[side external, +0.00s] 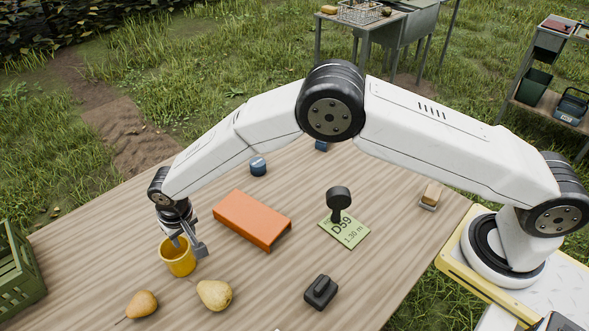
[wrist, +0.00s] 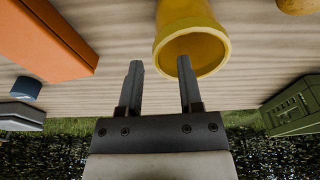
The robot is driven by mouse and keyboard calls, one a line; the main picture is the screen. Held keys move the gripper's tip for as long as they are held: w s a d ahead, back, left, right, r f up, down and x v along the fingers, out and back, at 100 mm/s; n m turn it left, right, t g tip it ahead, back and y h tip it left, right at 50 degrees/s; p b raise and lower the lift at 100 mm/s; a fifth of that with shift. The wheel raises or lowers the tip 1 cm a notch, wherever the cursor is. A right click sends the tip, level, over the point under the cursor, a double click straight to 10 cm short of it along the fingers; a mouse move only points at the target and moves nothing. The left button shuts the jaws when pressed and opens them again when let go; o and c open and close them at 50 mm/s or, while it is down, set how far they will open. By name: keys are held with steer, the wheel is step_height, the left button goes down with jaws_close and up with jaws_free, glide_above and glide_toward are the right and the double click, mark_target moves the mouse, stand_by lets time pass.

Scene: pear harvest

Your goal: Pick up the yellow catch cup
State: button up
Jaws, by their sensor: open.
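The yellow catch cup (side external: 180,266) stands upright on the wooden table, near the left side in the side view. In the wrist view the cup (wrist: 186,16) is at the top, right of centre, with its round mouth facing the camera. My gripper (side external: 188,243) is right at the cup, pointing down, with its jaws apart. In the wrist view my gripper (wrist: 159,65) is open with nothing clamped between its fingers. The right finger overlaps the cup's rim and mouth, and the left finger is clear of it. I cannot tell whether the right finger is inside the cup or touching it.
Two pears (side external: 214,294) (side external: 142,304) lie in front of the cup. An orange box (side external: 252,219) lies to its right. A green crate (side external: 22,268) is at the left edge. A black stamp-like tool (side external: 338,197), green card (side external: 352,236) and black block (side external: 321,291) lie farther right.

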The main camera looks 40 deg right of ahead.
mark_target(185, 240)
steer(key=shift+w+f, duration=0.15)
steer(key=shift+f, duration=0.95)
steer(key=shift+w+f, duration=0.15)
steer(key=shift+f, duration=0.9)
jaws_close()
